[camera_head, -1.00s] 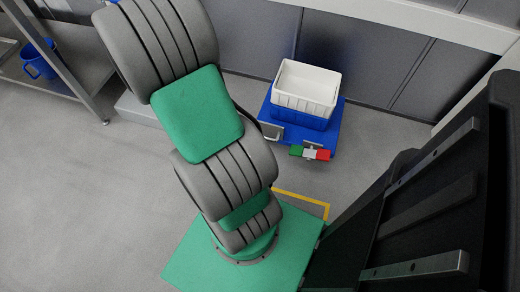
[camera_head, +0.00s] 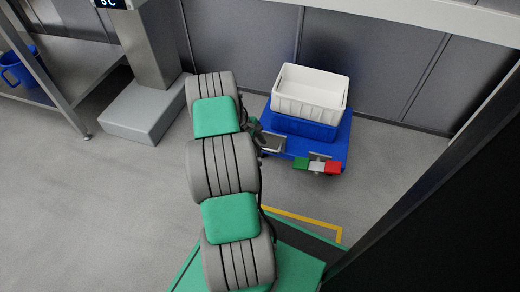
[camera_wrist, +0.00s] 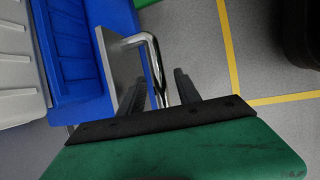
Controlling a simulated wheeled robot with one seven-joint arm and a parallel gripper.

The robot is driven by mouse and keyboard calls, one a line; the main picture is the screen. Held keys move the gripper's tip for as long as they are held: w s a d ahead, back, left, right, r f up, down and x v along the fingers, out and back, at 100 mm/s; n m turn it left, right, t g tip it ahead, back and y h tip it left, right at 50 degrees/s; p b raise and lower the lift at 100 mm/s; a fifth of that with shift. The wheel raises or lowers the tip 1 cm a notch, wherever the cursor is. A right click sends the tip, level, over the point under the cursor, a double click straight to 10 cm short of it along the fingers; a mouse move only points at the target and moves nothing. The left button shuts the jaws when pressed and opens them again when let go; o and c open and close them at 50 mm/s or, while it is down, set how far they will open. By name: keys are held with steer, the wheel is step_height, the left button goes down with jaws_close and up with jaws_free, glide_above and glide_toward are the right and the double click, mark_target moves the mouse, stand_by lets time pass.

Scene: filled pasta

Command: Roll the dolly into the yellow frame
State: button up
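The dolly (camera_head: 340,150) is a low blue platform by the back wall, carrying a blue crate (camera_head: 304,128) and a white bin (camera_head: 310,92) on top. A metal handle (camera_wrist: 158,72) sticks out from a grey plate on its side. The yellow frame (camera_head: 300,217) is a line on the floor in front of the dolly, partly hidden by my base; two of its lines show in the wrist view (camera_wrist: 229,50). My gripper (camera_wrist: 162,90) is open, its two black fingers on either side of the handle bar. Contact cannot be told. The head view mostly hides the gripper behind my arm.
A green, white and red bar (camera_head: 318,166) sits on the dolly's front edge. A grey pedestal (camera_head: 145,110) stands left of the dolly. A metal shelf (camera_head: 60,85) with a blue jug (camera_head: 18,68) is at far left. The floor between dolly and frame is clear.

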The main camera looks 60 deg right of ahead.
steer(key=shift+c, duration=0.2)
jaws_close()
stand_by(1.3)
